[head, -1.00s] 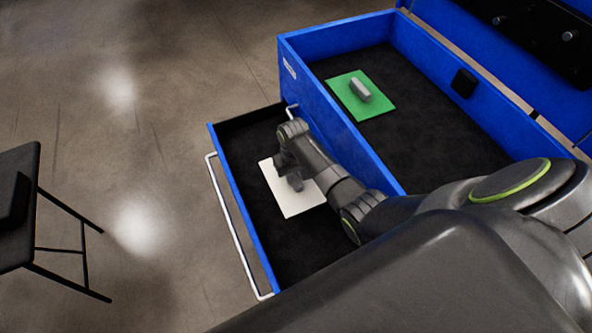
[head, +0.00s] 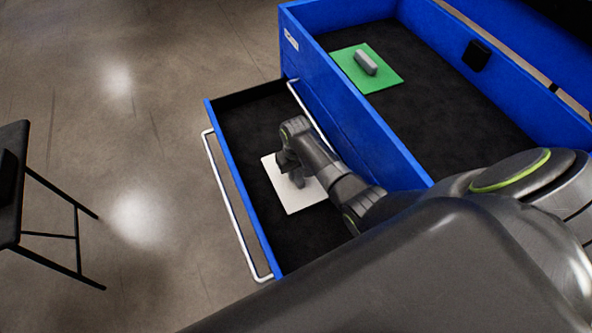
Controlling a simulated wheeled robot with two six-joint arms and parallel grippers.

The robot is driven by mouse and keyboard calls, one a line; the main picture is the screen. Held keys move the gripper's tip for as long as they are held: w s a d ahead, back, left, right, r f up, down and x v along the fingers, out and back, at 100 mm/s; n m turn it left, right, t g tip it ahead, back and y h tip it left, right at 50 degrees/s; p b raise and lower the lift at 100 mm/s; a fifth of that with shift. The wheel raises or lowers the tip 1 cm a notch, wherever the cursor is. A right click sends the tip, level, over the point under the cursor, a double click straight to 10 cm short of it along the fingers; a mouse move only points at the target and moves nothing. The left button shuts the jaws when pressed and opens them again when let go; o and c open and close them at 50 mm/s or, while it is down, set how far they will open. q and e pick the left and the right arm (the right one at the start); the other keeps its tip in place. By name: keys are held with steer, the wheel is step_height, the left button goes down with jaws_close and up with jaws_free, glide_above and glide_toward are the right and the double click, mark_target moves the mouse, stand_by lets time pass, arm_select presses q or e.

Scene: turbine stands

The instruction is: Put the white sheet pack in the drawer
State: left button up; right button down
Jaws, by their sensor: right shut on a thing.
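The white sheet pack (head: 309,199) is a flat white square inside the open drawer (head: 244,123), over its black floor. I cannot tell whether it touches the floor. My right gripper (head: 293,178) is above the pack and shut on it, pointing down. The fingers and my wrist hide the middle of the pack. The drawer has a blue front and a white bar handle (head: 229,207), and is pulled out to the left of the blue cabinet. My left gripper is out of view.
A green sheet pack (head: 385,82) with a grey grip block lies in the cabinet's black-lined open top (head: 440,125). The cabinet's blue side wall (head: 350,100) rises just right of the drawer. A dark folding table (head: 12,190) stands at the left, with bare floor between.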

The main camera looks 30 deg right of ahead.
mark_target(296, 172)
steer(key=shift+f, duration=0.1)
stand_by(0.3)
steer(key=shift+f, duration=0.3)
steer(key=c, duration=1)
jaws_free()
steer(key=shift+r, duration=0.1)
step_height(296, 172, up, 7)
steer(key=p, duration=0.7)
steer(key=shift+p, duration=0.4)
steer(key=shift+s, duration=0.1)
